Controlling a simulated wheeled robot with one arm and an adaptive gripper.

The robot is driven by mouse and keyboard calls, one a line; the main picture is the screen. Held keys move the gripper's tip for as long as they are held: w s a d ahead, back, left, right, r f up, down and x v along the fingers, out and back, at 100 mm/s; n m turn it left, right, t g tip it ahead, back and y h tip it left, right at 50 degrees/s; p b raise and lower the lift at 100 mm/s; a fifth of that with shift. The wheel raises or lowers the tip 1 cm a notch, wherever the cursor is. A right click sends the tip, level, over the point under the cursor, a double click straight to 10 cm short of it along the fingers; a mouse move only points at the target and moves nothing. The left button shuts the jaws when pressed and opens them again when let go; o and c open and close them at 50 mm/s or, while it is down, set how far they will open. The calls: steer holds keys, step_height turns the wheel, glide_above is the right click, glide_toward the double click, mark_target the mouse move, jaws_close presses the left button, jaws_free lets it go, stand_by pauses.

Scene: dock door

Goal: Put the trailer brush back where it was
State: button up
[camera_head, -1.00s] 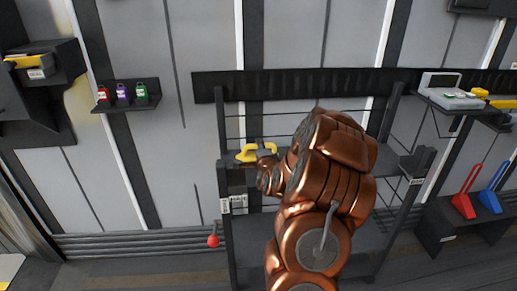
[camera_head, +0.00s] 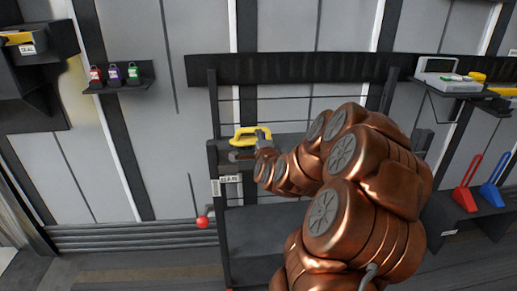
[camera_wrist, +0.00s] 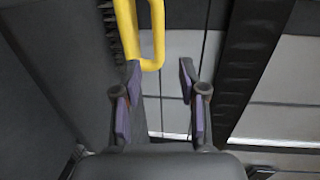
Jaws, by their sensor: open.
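The trailer brush shows as a yellow loop handle (camera_head: 250,130) at the left end of the rack's upper shelf in the head view. In the wrist view its yellow handle (camera_wrist: 158,35) is at the top centre, with dark bristles to its left, along a grey surface. My gripper (camera_wrist: 160,72) is open. The lower end of the handle lies at the fingertips, nearer the left finger; I cannot tell whether they touch. In the head view my gripper (camera_head: 250,150) is at the brush, partly hiding its lower part.
The dark rack (camera_head: 214,120) has a left post close to my gripper and a lower shelf (camera_head: 255,225). A red ball (camera_head: 202,222) hangs at its left. Padlocks (camera_head: 115,75) sit on a small wall shelf. Red and blue wedge-like items (camera_head: 467,190) stand on a stand at right.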

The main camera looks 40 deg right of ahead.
steer(key=shift+s+a+b, duration=0.35)
steer(key=shift+s+b, duration=0.05)
steer(key=shift+b, duration=0.5)
steer(key=shift+r, duration=0.1)
steer(key=shift+a, duration=0.1)
